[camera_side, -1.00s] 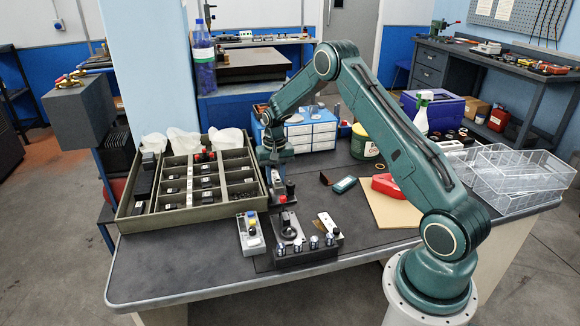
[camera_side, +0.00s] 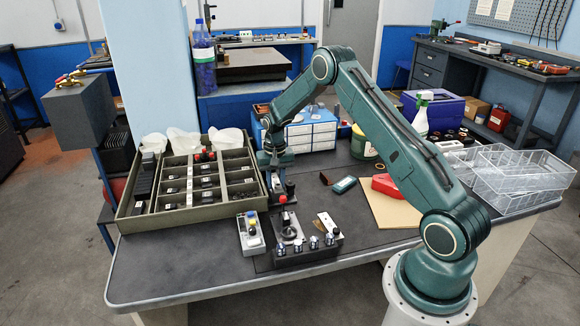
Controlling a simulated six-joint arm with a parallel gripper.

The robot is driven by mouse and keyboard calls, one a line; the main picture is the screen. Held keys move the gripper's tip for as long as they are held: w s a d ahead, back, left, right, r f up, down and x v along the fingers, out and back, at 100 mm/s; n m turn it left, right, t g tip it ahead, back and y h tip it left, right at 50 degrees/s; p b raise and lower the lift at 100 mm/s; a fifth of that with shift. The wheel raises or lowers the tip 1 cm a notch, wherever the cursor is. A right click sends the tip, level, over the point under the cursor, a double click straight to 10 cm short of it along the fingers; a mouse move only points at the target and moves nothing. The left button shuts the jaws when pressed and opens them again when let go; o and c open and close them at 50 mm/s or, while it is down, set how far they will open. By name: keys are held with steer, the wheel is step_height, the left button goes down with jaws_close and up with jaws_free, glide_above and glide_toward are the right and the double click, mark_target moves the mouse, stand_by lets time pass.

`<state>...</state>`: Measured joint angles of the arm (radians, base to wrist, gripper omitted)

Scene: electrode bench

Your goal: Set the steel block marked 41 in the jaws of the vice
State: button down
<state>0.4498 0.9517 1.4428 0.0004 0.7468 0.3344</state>
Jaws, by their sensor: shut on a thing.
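My gripper (camera_side: 279,188) points down behind the dark fixture (camera_side: 290,245) at the front middle of the bench. It is shut on a small block, largely hidden by the jaws, whose mark I cannot read. A small device with a red top (camera_side: 283,200) stands just below and in front of the jaws; I cannot tell whether the held block touches it. I cannot make out for sure which part is the vice. Several small dark and steel blocks with pale labels (camera_side: 207,182) lie in the compartmented tray; their numbers are too small to read.
The olive tray (camera_side: 165,226) fills the left of the bench. A grey box with buttons (camera_side: 250,235) stands left of the fixture. White drawers (camera_side: 310,135) are behind. A teal meter (camera_side: 344,184), red case (camera_side: 388,186) and clear bins (camera_side: 510,165) lie right. The front-left bench is clear.

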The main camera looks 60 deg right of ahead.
steer(key=shift+f, duration=0.9)
stand_by(0.8)
steer(key=c, duration=1.1)
jaws_free()
steer(key=shift+f, duration=0.1)
steer(key=shift+o, duration=0.2)
step_height(320, 180, up, 8)
steer(key=shift+s+d+f, duration=0.15)
steer(key=shift+f, duration=0.05)
steer(key=s+d+r, duration=0.3)
steer(key=s+r, duration=0.7)
steer(key=s, duration=0.2)
steer(key=shift+s+d+r, duration=0.25)
steer(key=shift+r, duration=2.5)
